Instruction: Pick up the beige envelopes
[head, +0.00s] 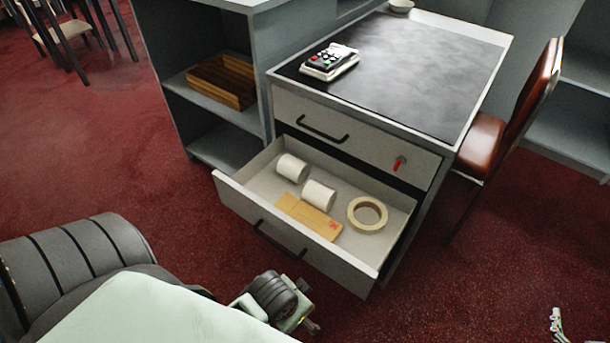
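The beige envelopes (308,216) lie as a flat tan stack in the open drawer (228,187), near its front wall. A small red mark shows at their right end. One white roll rests right behind them, against or very close to them. What seems to be my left gripper (300,318) is partly visible at the bottom, in front of the drawer and apart from the envelopes. Its fingers are not clear. A small piece of what seems to be my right gripper (557,326) shows at the bottom right, well away from the drawer. Its opening cannot be made out.
The drawer also holds two white rolls (292,168) (318,195) and a tape ring (367,214). A closed drawer with a red key tag (399,163) sits above. A card terminal (329,62) stands on the counter (420,70). A brown chair (500,130) is right; red floor lies clear in front.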

